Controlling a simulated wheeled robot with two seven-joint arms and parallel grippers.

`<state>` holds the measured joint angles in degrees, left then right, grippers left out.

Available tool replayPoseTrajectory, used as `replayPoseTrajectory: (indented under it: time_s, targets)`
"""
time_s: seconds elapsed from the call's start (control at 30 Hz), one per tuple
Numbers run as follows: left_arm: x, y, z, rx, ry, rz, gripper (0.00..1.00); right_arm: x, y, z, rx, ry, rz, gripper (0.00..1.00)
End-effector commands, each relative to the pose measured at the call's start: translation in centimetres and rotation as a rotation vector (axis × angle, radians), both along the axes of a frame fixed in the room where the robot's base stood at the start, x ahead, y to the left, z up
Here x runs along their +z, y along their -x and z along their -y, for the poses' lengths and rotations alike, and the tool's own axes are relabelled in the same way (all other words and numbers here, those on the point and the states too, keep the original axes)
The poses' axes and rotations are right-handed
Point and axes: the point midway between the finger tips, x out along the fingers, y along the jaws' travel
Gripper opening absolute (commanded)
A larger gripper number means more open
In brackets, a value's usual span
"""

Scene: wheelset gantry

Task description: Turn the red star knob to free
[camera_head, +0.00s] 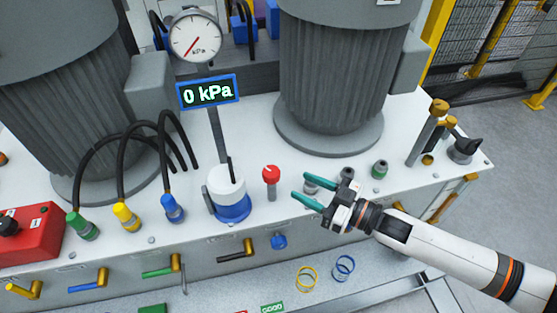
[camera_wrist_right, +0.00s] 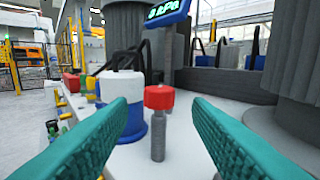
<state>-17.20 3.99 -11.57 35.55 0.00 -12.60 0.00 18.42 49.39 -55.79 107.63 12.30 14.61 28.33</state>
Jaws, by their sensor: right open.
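The red star knob (camera_head: 271,173) sits on top of a short grey post on the white bench top, right of the white-and-blue canister. In the right wrist view the red knob (camera_wrist_right: 159,97) stands upright on its post, centred between my fingers and beyond them. My right gripper (camera_head: 307,190) is open, with teal fingers pointing left toward the knob, and a gap remains between fingertips and knob. The same open fingers frame the right wrist view (camera_wrist_right: 158,108). Nothing is between them at the tips. My left gripper is not in view.
The white-and-blue canister (camera_head: 229,193) stands close left of the knob. A gauge (camera_head: 195,37) and a display (camera_head: 208,92) reading 0 kPa stand behind. Large grey motors (camera_head: 340,80) rise at the back. Green, yellow and blue hose couplings (camera_head: 126,216) are at left.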

Motion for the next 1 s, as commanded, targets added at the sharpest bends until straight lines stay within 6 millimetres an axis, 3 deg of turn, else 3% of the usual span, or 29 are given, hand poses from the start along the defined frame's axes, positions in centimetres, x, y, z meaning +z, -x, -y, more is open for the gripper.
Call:
replayPoseTrajectory:
  time_s: [0.23,0.7,1.0]
  targets:
    - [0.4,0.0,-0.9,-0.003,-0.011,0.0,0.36,0.0,-0.8,-0.9,0.007,0.002,-0.007,0.45]
    - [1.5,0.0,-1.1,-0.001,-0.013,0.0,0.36,0.0,-5.5,-8.3,0.007,0.004,-0.006,0.45]
    - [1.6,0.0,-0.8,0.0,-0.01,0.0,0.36,-0.1,-6.5,-9.8,0.007,0.004,-0.006,0.45]
